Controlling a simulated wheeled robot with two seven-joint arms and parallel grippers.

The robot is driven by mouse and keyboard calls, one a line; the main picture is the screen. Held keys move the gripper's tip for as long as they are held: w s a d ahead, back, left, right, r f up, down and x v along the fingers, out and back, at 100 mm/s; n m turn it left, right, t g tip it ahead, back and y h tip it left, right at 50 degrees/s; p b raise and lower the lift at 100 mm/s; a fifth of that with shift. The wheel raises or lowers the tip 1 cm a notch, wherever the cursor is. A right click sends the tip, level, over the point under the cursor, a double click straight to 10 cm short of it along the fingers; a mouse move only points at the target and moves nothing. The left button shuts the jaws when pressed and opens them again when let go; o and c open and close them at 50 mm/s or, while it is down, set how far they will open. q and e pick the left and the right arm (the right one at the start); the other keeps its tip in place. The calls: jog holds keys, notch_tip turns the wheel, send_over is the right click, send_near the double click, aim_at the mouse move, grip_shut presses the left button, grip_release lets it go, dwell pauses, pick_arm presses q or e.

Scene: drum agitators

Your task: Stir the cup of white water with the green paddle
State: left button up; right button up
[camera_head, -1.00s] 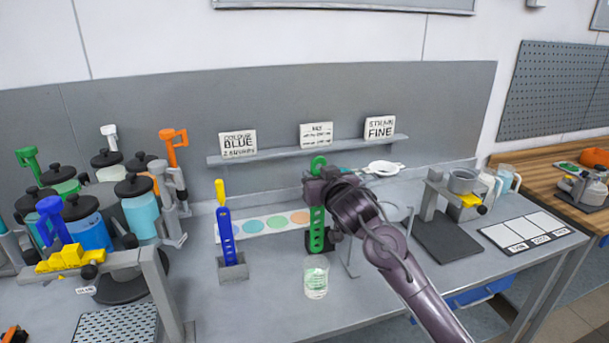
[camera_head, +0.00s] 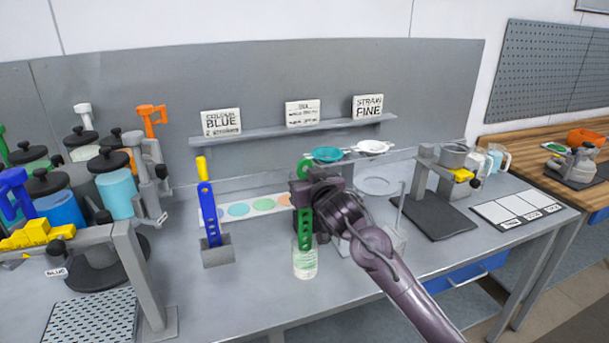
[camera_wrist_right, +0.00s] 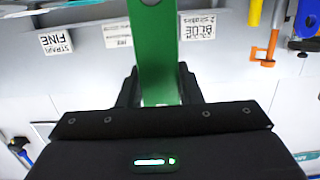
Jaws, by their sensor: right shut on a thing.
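The green paddle (camera_head: 305,222), a flat bar with holes and a ring at the top, stands upright in my right gripper (camera_head: 306,197). That gripper is shut on it. The paddle also fills the middle of the right wrist view (camera_wrist_right: 157,60). Below the gripper stands the clear cup (camera_head: 305,268) with pale, whitish-green liquid low in it. The paddle's lower end overlaps the cup's upper part and looks to be inside the rim; whether it touches the liquid is hard to tell. My left gripper is not in view.
A blue paddle with a yellow top (camera_head: 209,215) stands in a grey holder (camera_head: 218,252) left of the cup. Lidded jars (camera_head: 60,208) crowd the left. A teal strainer (camera_head: 327,154) and a white one (camera_head: 373,147) are behind the gripper. The bench front near the cup is clear.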

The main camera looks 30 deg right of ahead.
jog(key=shift+f+b, duration=1.7)
jog(key=shift+f, duration=1.3)
jog(key=shift+w, duration=0.1)
